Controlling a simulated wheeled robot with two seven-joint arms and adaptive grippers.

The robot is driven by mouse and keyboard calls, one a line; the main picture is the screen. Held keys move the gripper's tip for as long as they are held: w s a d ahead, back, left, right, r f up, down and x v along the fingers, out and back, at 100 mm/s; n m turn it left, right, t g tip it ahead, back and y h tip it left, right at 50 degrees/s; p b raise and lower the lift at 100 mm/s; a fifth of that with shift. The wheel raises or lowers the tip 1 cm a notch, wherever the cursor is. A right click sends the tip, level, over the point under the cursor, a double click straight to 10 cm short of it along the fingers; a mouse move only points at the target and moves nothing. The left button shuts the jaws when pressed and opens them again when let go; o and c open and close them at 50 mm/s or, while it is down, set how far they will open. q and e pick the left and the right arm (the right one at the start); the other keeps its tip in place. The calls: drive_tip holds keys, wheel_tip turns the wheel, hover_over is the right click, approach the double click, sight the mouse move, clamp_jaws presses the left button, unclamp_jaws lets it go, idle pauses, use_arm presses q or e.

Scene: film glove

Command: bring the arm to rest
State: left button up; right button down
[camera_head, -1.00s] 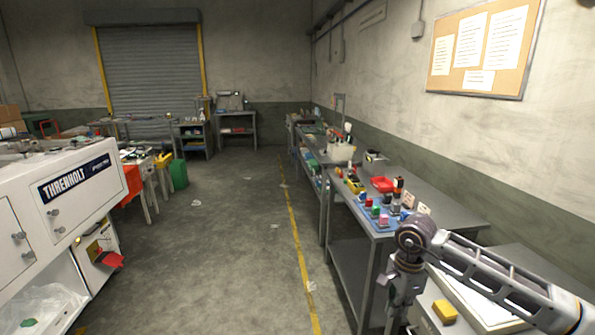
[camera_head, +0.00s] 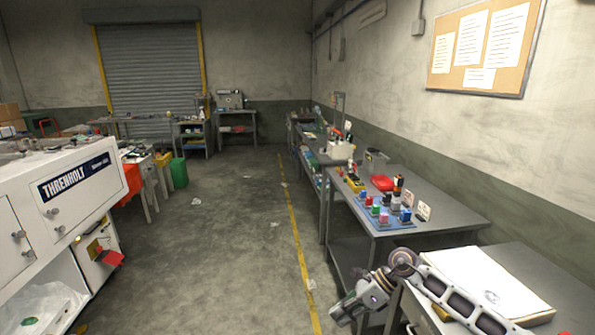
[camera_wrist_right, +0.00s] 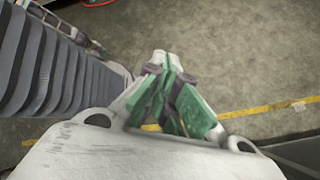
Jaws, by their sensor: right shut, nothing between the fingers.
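My right arm comes in from the lower right of the head view, bends at a round joint and points down to the left. My right gripper (camera_head: 343,311) is at the low end of this arm, beside the near workbench and over the floor by the yellow line. In the right wrist view the fingers with green pads (camera_wrist_right: 175,100) are closed together with nothing between them. Grey floor shows beyond them. My left gripper is in neither view.
A near table (camera_head: 560,270) at the lower right bears a large white sheet (camera_head: 490,280). Behind it a workbench (camera_head: 455,205) carries a blue mat (camera_head: 388,222) with several small coloured blocks and a red tray (camera_head: 383,183). A white machine (camera_head: 60,185) stands left.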

drive_tip(key=w+f+m+t+y, duration=0.2)
drive_tip(key=w+f+m+t, duration=0.25)
drive_tip(key=f+m, duration=0.4)
drive_tip(key=w+f+m+t+y, duration=0.25)
drive_tip(key=f+m+t, duration=0.35)
drive_tip(key=m, duration=0.5)
drive_tip(key=s+d+f+m+t+h, duration=0.1)
drive_tip(key=s+d+f+m+h, duration=0.3)
drive_tip(key=f, duration=0.4)
drive_tip(key=s+d+f+m+t+h, duration=0.1)
drive_tip(key=d+f+m+h, duration=0.15)
drive_tip(key=f+m, duration=0.4)
drive_tip(key=s+d+f+m+h, duration=0.2)
drive_tip(key=s+d+f+m, duration=0.15)
drive_tip(key=f, duration=0.45)
drive_tip(key=s+d+f+m+g+h, duration=0.2)
drive_tip(key=s+d+f+m, duration=0.15)
drive_tip(key=s+f, duration=0.55)
drive_tip(key=s+d+f+m+g+h, duration=0.2)
drive_tip(key=s+f+m, duration=0.3)
drive_tip(key=s+f, duration=0.4)
drive_tip(key=s+f+m+g, duration=0.2)
drive_tip(key=s+f+g, duration=0.1)
drive_tip(key=s, duration=1.1)
drive_tip(key=s+a+f+m+g+h, duration=0.1)
drive_tip(key=s+f+m+g, duration=0.2)
drive_tip(key=s, duration=1.1)
drive_tip(key=shift+s+f, duration=0.3)
drive_tip(key=shift+s, duration=0.05)
drive_tip(key=shift+a, duration=0.1)
